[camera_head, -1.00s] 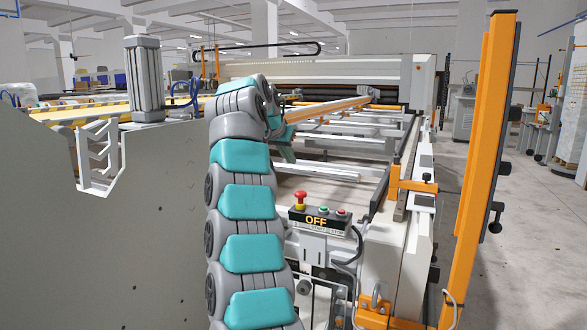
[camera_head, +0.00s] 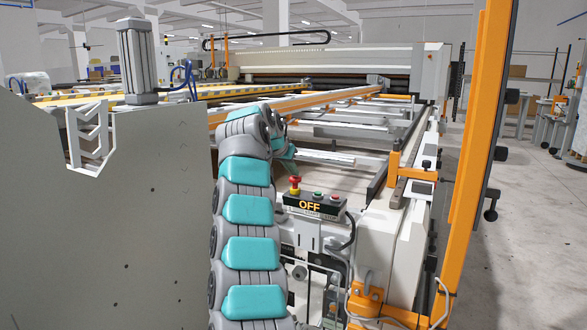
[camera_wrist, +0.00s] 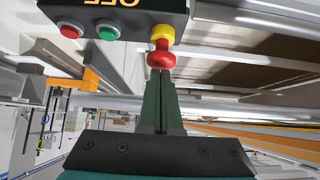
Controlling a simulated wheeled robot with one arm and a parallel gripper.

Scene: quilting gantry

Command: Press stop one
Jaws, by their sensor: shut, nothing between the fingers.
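The stop button (camera_head: 295,183) is a red mushroom knob on a yellow base, at the left end of a dark control box (camera_head: 333,216) reading OFF. In the wrist view the red knob (camera_wrist: 161,59) hangs from its yellow base at top centre, as the box appears upside down. My gripper (camera_wrist: 161,74) is shut and empty. Its dark green fingers point at the knob, with the tips right at its edge in the picture. I cannot tell whether they touch. In the head view my arm hides most of the gripper.
A green button (camera_head: 318,196) and a small red button (camera_head: 336,198) sit on the same box, right of the stop knob. An orange post (camera_head: 478,140) stands at the right. A large grey panel (camera_head: 140,230) fills the left. Open floor lies at far right.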

